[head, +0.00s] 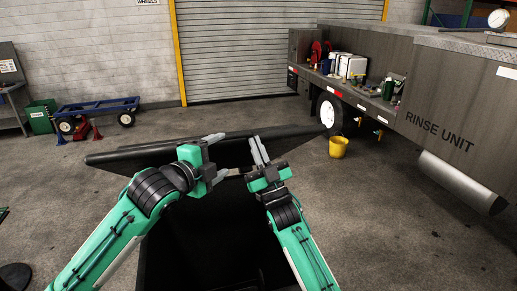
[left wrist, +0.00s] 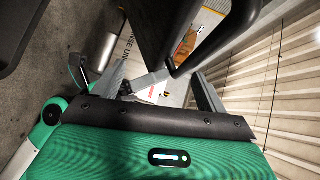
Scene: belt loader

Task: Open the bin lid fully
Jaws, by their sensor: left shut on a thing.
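The black bin (head: 205,235) stands at the bottom centre of the head view with its dark inside showing. Its dark lid (head: 125,157) is raised at the far side and shows as a wide, thin panel seen nearly edge-on. My left gripper (head: 222,157) is at the lid's near side, shut on the lid; its fingers sit on either side of a dark edge. In the left wrist view a dark bar of the lid (left wrist: 165,30) runs between the fingers. My right gripper (head: 257,150) is beside it, fingers pointing up by the lid; its grip is unclear.
A rinse unit trailer (head: 440,100) stands at the right, with a yellow bucket (head: 338,147) on the floor beside it. A blue cart (head: 98,106) and a green box (head: 40,117) are at the back left.

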